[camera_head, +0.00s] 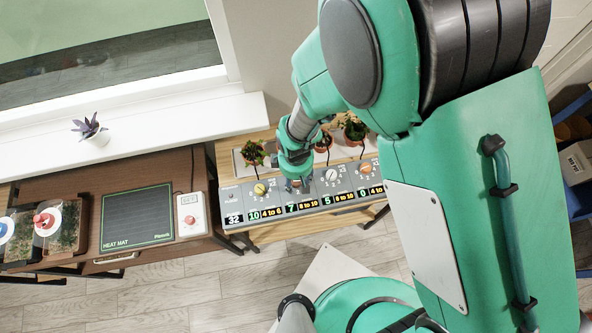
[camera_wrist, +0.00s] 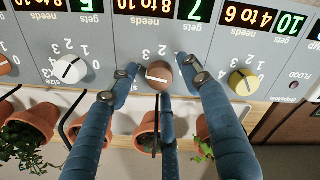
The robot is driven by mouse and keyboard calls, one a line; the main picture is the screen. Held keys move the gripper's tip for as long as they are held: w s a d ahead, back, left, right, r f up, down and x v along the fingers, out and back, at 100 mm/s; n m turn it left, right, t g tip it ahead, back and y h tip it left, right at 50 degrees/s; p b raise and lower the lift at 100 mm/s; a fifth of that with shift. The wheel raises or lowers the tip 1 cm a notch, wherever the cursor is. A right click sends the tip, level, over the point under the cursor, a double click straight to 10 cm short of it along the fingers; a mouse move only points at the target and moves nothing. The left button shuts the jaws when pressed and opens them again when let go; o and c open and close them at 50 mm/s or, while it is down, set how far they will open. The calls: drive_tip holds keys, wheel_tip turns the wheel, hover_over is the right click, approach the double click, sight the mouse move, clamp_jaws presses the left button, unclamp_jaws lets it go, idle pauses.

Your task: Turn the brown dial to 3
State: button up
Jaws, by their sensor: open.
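The brown dial (camera_wrist: 158,77) sits on the grey control panel (camera_wrist: 120,58). A white pointer line across its face lies nearly level in the wrist view; I cannot tell which number it marks. My gripper (camera_wrist: 158,68) is open, with one blue finger on each side of the dial and a third finger below it in the picture. Gaps show between the side fingertips and the dial. In the head view my gripper (camera_head: 297,180) is over the panel (camera_head: 313,188) and mostly hides the brown dial. The display for that dial (camera_head: 292,209) reads 7, beside "8 to 10".
A yellow dial (camera_wrist: 243,82) and a white dial (camera_wrist: 70,69) flank the brown one closely. An orange dial (camera_head: 365,168) is further right in the head view. Potted plants (camera_wrist: 34,125) stand along the panel's edge. A heat mat (camera_head: 137,216) lies on the left cabinet.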

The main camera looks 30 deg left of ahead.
drive_tip(key=c, duration=1.2)
drive_tip(key=shift+o, duration=0.2)
drive_tip(key=shift+m, duration=0.5)
drive_tip(key=m+p, duration=0.1)
drive_tip(key=m, duration=0.2)
drive_tip(key=shift+m, duration=2)
drive_tip(key=o, duration=1.2)
drive_tip(key=shift+c, duration=0.2)
